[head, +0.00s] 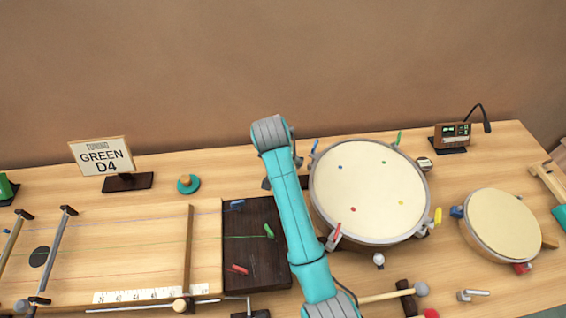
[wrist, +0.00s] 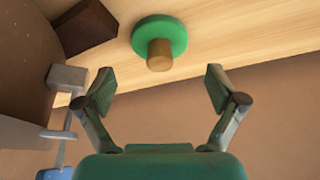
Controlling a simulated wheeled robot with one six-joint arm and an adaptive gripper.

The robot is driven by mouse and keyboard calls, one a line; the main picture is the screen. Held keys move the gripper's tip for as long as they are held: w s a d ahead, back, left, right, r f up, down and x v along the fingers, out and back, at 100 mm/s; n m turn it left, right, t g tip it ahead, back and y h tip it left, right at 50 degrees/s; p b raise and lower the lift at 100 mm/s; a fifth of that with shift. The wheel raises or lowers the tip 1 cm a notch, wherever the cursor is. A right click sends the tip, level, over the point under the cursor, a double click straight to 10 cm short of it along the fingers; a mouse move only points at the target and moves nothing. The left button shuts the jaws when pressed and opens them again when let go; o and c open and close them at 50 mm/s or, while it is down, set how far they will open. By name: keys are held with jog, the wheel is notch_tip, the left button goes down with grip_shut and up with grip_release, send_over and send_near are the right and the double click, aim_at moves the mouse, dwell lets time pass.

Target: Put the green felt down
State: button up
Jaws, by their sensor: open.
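The green felt (head: 188,187) is a round disc with a wooden knob on top. It rests on the table left of my arm in the head view, near the dark board. In the wrist view the green felt (wrist: 174,31) lies beyond the fingertips, with its knob towards me. My gripper (wrist: 159,84) is open, with nothing between its fingers and a visible gap to the knob. In the head view my arm mostly hides the gripper.
A large drum (head: 368,190) with coloured clamps stands right of my arm. A dark board (head: 265,260) with small pegs lies below. A sign reading GREEN D4 (head: 102,155) stands at the left. A smaller drum (head: 503,222) is at the right.

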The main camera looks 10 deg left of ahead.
jog(key=v, duration=0.8)
dwell(0.4)
